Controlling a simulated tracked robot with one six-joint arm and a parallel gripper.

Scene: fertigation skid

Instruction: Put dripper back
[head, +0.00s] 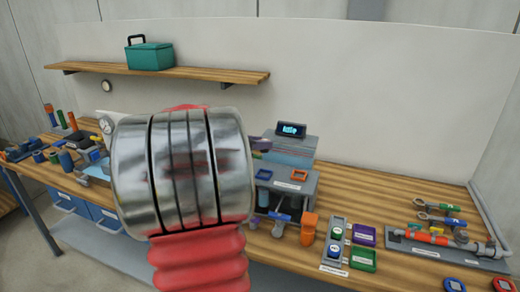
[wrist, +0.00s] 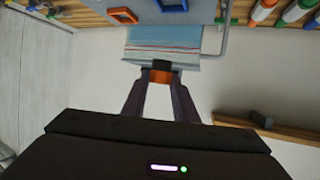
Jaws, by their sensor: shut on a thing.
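My gripper (wrist: 160,75) is shut on a small orange piece with a dark edge, which I take for the dripper (wrist: 161,78). Only a small part of it shows between the fingertips. It is held in front of the grey machine's blue striped panel (wrist: 165,40); I cannot tell whether it touches. In the head view my arm hides most of the gripper. The machine (head: 290,145) has a lit display, and a grey holder in front carries a blue frame (head: 265,174) and an orange frame (head: 299,175).
An orange bottle-like object (head: 308,228) stands right of the holder. A button box (head: 335,245) with purple and green trays is farther right. A pipe assembly (head: 440,240) and valves lie at the far right. A wall shelf (head: 190,72) holds a teal toolbox (head: 150,56).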

